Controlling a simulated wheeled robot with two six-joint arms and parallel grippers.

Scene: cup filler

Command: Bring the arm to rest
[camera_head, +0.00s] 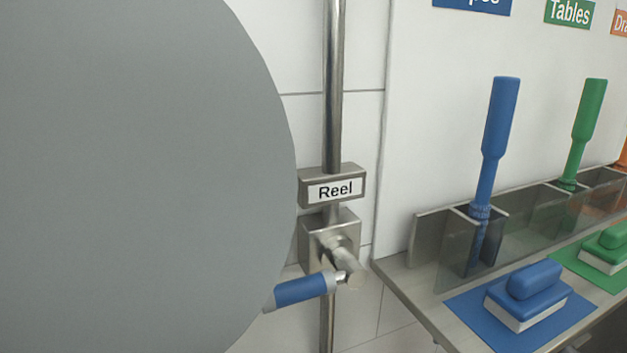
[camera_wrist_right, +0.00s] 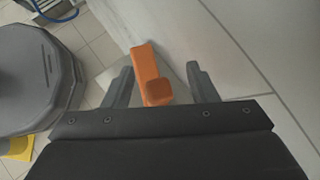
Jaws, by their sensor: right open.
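My right gripper (camera_wrist_right: 160,80) shows in the right wrist view, its two dark fingers spread apart. An orange piece (camera_wrist_right: 147,68) with a blunt, squarish end shows between the fingers, with a gap on each side. I cannot tell whether it lies between the fingers or beyond them, nor what it belongs to. Neither gripper shows in the head view, and my left gripper is in no view.
In the head view, a large grey round shape (camera_head: 140,170) hides the left side. Beside it are a valve with a blue lever (camera_head: 300,291) and a "Reel" sign (camera_head: 335,189). A shelf holds a blue brush (camera_head: 534,294) and a blue-handled tool (camera_head: 497,120).

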